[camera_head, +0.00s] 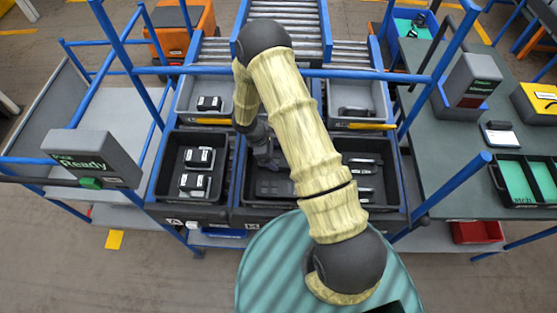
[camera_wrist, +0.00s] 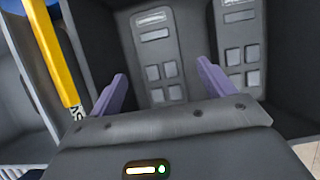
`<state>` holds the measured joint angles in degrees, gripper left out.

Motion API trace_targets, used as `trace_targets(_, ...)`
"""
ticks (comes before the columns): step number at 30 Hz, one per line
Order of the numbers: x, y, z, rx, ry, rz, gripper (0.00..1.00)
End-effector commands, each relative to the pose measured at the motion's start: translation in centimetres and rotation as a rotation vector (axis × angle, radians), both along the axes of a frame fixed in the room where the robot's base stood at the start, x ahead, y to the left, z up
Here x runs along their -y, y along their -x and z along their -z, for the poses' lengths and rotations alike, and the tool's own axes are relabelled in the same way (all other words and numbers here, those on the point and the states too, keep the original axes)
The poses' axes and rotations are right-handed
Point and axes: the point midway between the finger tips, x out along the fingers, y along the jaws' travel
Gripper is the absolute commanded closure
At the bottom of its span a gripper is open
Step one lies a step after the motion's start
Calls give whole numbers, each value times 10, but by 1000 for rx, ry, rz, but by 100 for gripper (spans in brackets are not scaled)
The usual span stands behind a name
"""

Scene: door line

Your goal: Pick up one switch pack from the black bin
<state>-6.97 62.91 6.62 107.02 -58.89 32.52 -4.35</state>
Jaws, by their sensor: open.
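Two dark grey switch packs with square buttons and pale labels lie side by side in the wrist view, one in the middle (camera_wrist: 158,60) and one at the right (camera_wrist: 240,45). They lie in a black bin (camera_wrist: 95,35). My gripper (camera_wrist: 160,88) is open and empty, its two purple fingers spread to either side of the middle pack's near end. I cannot tell whether the fingers touch it. In the head view a dark pack (camera_head: 275,187) shows in the centre bin, and my arm hides much of that bin.
A dark bin at the left holds two black units with white labels (camera_head: 195,182). Grey bins (camera_head: 357,98) stand behind, below a blue rail. A yellow strip (camera_wrist: 55,50) borders the bin in the wrist view. A green-topped bench (camera_head: 435,160) stands right.

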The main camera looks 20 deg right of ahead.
Motion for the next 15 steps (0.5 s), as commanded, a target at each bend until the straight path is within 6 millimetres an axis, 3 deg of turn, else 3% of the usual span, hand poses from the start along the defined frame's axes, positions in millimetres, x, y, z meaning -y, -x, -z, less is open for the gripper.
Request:
trace_targets(8,0,0,1,0,0,-2,18)
trace_targets(15,6,1,20,-2,1,-1,18)
